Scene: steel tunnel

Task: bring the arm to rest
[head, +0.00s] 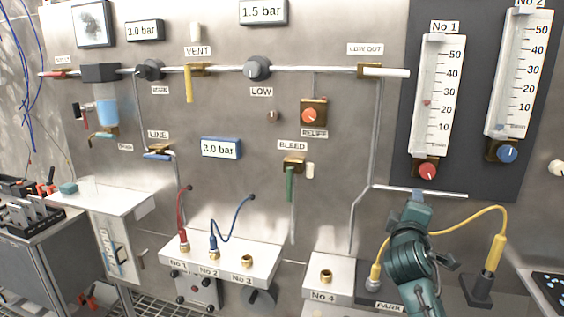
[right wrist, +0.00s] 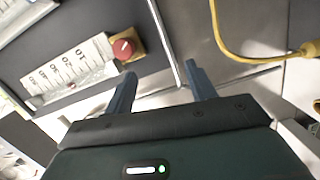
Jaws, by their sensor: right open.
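My right arm comes up from the bottom right of the head view, and its gripper (head: 417,196) points at the panel just below the flowmeter board. In the right wrist view the two fingers of the right gripper (right wrist: 160,85) stand apart with nothing between them. A thin pale rail (head: 445,193) shows beside the fingertips in the head view; I cannot tell whether they touch it. My left arm and gripper are not in view.
The No 1 flowmeter (head: 437,95) with its red knob (head: 427,170) is above the gripper. A yellow hose (head: 470,213) loops close to the arm, from the PARK block to a holder (head: 484,290). Left stand the No 4 block (head: 318,267) and sockets bench (head: 265,265).

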